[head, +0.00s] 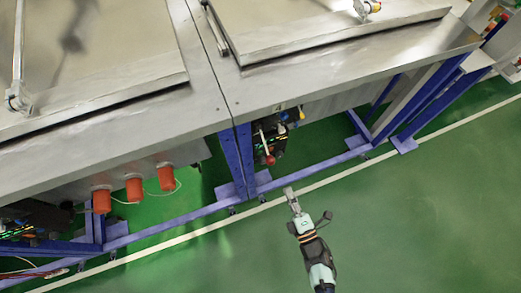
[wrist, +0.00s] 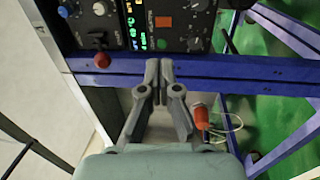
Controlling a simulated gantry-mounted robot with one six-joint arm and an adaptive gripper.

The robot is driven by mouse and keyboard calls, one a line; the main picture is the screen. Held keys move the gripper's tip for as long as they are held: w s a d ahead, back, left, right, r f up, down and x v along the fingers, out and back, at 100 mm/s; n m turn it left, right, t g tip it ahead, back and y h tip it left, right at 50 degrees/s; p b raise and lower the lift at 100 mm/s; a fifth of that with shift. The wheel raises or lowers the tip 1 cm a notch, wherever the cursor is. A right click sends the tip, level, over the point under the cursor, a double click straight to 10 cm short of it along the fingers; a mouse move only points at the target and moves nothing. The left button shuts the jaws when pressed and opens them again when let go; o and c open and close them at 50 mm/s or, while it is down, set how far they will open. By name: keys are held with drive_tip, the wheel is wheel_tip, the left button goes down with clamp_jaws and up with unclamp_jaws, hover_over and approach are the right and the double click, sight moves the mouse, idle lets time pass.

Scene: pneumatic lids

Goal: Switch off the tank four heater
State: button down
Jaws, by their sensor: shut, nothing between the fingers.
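A dark control panel is mounted under the steel tank's edge; in the head view the panel (head: 266,132) is seen steeply from above and its face is mostly hidden. In the wrist view the panel (wrist: 140,28) fills the top, with a blue knob, a white knob, lit green digits and an orange-red square switch (wrist: 163,22). Which control belongs to the tank four heater cannot be read. My gripper (head: 289,190) is shut and empty, out in front of the panel; in the wrist view its fingertips (wrist: 159,64) lie below the panel, apart from the switch.
A red-ball lever (head: 270,160) sticks out below the panel; it also shows in the wrist view (wrist: 101,60). Blue frame legs (head: 236,160) and a low blue rail border the tanks. Several orange cylinders (head: 134,188) hang at left. Green floor is clear around my arm.

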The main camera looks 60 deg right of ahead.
sight(271, 149)
drive_tip(key=b+x, duration=0.4)
drive_tip(key=x, duration=1)
drive_tip(key=shift+s+d, duration=0.15)
drive_tip(key=shift+r, duration=0.15)
